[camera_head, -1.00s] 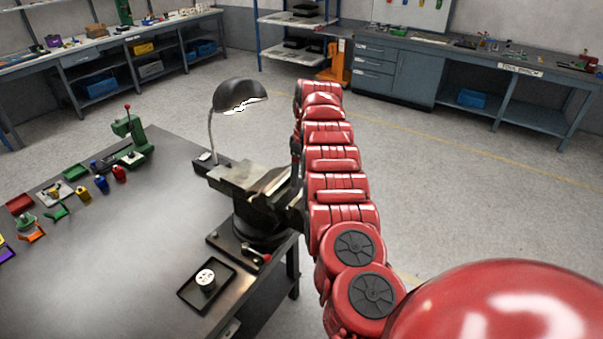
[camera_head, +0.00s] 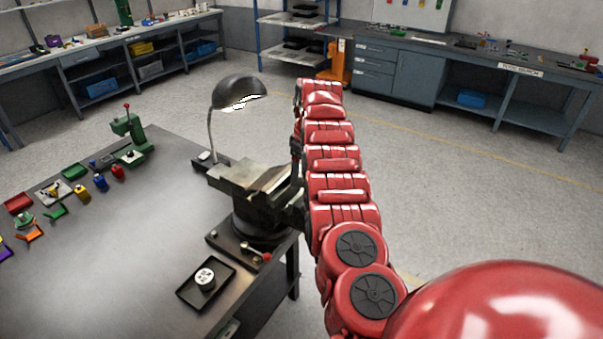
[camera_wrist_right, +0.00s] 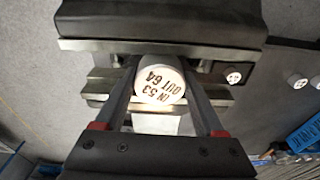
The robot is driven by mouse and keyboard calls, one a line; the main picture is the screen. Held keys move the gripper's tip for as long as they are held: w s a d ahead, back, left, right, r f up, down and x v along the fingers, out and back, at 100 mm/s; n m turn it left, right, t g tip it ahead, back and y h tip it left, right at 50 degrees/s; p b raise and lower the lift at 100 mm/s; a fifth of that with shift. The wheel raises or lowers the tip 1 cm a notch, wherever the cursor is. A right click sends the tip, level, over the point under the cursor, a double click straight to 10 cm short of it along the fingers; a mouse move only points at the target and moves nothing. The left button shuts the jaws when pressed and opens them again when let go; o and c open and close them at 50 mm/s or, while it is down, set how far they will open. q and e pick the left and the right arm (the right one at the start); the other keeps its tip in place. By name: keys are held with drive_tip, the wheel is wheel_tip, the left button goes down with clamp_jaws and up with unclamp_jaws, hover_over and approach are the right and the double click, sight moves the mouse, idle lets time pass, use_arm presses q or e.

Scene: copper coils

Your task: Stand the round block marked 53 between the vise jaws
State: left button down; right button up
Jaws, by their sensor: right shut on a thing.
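The pale round block (camera_wrist_right: 160,82) shows in the right wrist view, its face lettered "IN 53 OUT 64". My right gripper (camera_wrist_right: 158,74) is shut on its two sides. The block is over the vise, beside a dark jaw with a metal edge (camera_wrist_right: 200,49); I cannot tell how deep it sits or whether it touches the jaws. In the head view the vise (camera_head: 248,182) stands at the table's right corner, and my right arm hides the gripper and block. My left gripper is not in view.
A black tray (camera_head: 183,294) with another white round block (camera_head: 205,278) lies in front of the vise. A desk lamp (camera_head: 238,91) stands behind it. A green press (camera_head: 128,130) and small coloured parts are at the table's left. The table's middle is clear.

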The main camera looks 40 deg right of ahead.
drive_tip(key=o, duration=1.6)
drive_tip(key=shift+r+p, duration=0.8)
drive_tip(key=shift+r, duration=0.55)
drive_tip(key=shift+r+p, duration=2.15)
drive_tip(key=shift+r, duration=0.55)
